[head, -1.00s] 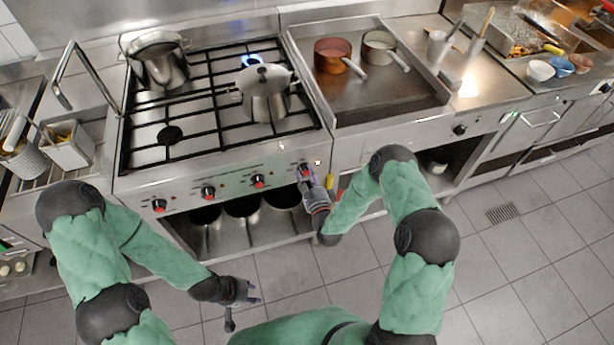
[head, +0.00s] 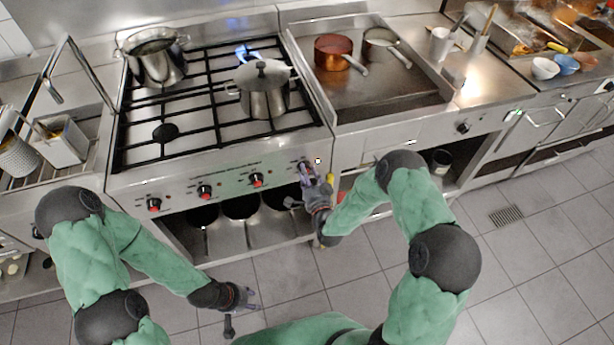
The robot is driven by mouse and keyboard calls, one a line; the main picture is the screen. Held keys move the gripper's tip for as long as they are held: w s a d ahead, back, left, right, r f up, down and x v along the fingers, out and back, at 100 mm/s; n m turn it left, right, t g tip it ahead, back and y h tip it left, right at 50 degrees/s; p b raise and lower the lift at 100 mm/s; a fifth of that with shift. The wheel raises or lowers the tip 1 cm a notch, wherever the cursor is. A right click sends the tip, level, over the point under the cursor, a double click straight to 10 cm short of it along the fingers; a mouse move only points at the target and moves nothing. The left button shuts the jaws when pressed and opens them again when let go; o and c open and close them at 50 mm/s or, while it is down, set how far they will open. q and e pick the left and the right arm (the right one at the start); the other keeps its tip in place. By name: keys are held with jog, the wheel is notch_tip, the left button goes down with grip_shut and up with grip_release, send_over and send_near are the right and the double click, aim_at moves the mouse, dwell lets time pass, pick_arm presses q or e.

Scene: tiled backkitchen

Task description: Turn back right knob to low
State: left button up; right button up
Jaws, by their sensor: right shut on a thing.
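The stove's front panel (head: 222,181) carries a row of knobs with red parts. The rightmost knob is mostly hidden behind my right gripper (head: 308,172). That gripper is shut on this knob at the panel's right end; the knob's exact angle cannot be read. A blue flame (head: 247,54) burns at the back right burner, behind the lidded pot. My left gripper (head: 243,308) is open and empty, low over the floor in front of the stove.
A lidded pot (head: 263,101) stands on the right front of the grates, and an open pot (head: 157,62) at the back left. Other knobs (head: 205,192) sit left of my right gripper. A griddle with copper (head: 331,55) and steel pans adjoins the stove. The floor in front is clear.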

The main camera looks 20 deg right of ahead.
jog(key=shift+n+b, duration=1.85)
jog(key=shift+n, duration=3.05)
jog(key=o, duration=1.1)
jog(key=shift+o, duration=0.2)
jog(key=shift+s, duration=0.1)
jog(key=s, duration=1.1)
jog(key=shift+s+d, duration=0.2)
jog(key=shift+s, duration=0.2)
